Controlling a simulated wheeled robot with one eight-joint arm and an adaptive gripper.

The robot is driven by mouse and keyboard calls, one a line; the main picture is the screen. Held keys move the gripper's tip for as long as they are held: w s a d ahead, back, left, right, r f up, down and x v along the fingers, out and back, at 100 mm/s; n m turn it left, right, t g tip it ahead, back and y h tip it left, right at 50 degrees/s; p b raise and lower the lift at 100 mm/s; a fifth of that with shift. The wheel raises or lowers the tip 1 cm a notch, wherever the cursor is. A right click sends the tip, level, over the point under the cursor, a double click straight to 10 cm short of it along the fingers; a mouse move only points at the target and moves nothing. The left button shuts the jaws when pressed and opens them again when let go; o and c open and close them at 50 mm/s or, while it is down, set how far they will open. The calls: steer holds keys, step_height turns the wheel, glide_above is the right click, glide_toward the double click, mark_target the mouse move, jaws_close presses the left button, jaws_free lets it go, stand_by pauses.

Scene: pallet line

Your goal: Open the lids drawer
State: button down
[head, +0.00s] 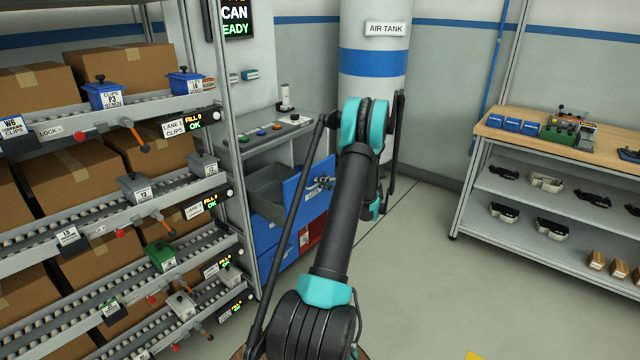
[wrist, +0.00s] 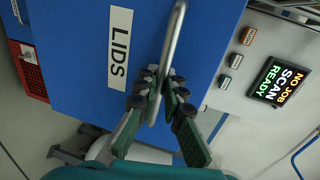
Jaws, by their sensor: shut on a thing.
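The lids drawer has a blue front (wrist: 85,60) with a white "LIDS" label (wrist: 119,47) in the wrist view. Its metal bar handle (wrist: 173,40) runs between the fingers of my gripper (wrist: 158,82), which is shut on it. In the head view the drawer front (head: 296,193) stands out from the grey cabinet, and the drawer's grey inside (head: 268,187) shows behind it, so the drawer is partly open. The inside looks empty where it shows. My arm hides part of the drawer front's right side.
More blue drawer fronts and a red panel (head: 312,232) sit below. A roller rack (head: 228,150) with boxes stands close on the left. The air tank (head: 372,75) is behind my arm. A workbench (head: 545,140) stands right; the floor between is clear.

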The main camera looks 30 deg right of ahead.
steer(key=c, duration=1.9)
jaws_free()
steer(key=v, duration=1.2)
